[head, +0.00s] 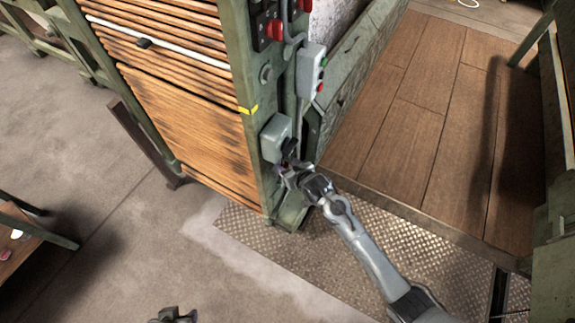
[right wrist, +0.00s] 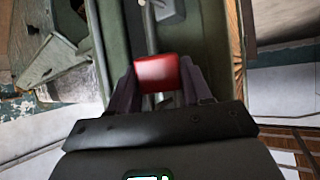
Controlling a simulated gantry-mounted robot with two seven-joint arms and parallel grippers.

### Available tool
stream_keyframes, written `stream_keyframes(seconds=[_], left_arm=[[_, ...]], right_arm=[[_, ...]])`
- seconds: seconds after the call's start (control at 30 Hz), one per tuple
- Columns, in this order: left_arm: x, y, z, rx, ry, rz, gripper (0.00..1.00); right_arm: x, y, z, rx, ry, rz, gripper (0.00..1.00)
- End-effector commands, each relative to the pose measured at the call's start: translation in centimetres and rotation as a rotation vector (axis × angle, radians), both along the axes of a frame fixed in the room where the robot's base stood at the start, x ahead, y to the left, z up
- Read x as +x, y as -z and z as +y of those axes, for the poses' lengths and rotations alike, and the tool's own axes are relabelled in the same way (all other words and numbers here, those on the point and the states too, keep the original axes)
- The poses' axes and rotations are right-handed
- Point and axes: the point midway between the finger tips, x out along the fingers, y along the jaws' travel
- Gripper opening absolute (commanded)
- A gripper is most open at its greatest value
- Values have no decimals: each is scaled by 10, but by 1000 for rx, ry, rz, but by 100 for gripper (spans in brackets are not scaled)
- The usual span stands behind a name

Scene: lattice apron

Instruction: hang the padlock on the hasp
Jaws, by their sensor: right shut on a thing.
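The red padlock (right wrist: 157,73) sits between the two dark fingers of my right gripper (right wrist: 160,88) in the right wrist view. Its red body shows; I cannot make out its shackle. In the head view my right gripper (head: 287,167) is at the green post, just below and against the lower edge of a grey box (head: 275,138). The padlock is hidden there by the gripper. I cannot clearly make out the hasp, or whether the padlock touches it. Part of my left gripper (head: 175,316) shows at the bottom edge of the head view, far from the post; its fingers are unclear.
The green post (head: 247,70) carries red switches (head: 274,28) and a grey button box (head: 311,70) above my right gripper. Wooden slats (head: 185,110) lie left of it. A wooden platform (head: 425,110) and metal tread plate (head: 400,255) lie right. Open floor is at lower left.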

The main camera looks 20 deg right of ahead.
Motion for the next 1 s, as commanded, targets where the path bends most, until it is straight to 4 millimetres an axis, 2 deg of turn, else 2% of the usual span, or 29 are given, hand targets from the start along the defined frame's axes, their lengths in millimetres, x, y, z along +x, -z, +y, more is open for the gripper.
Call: stream_keyframes(seconds=[1.0], left_arm=[[0, 2, 0, 2, 2, 0, 39]], right_arm=[[3, 8, 3, 0, 0, -1, 14]])
